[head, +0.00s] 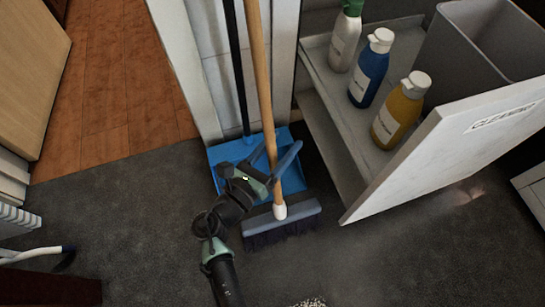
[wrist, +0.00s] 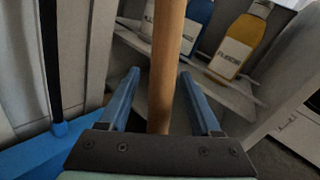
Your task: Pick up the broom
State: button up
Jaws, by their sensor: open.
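The broom (head: 261,75) stands nearly upright, with a light wooden handle, a white collar and a dark blue brush head (head: 283,222) on the grey floor. My gripper (head: 281,147) is open low on the handle, above the brush head. In the wrist view the handle (wrist: 168,45) runs between the two blue fingers of my gripper (wrist: 158,73), with a gap visible on each side. Whether the handle lies fully between the fingertips in depth is hard to tell.
A blue dustpan (head: 226,152) with a black handle (head: 236,70) stands just left of the broom. At right, an open cabinet drawer with a white front (head: 440,150) holds a white bottle (head: 345,40), a blue bottle (head: 369,72), a yellow bottle (head: 399,112) and a grey bin (head: 455,60).

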grip_shut()
dwell(0.3)
jog(key=shift+r, duration=0.1)
dwell(1.0)
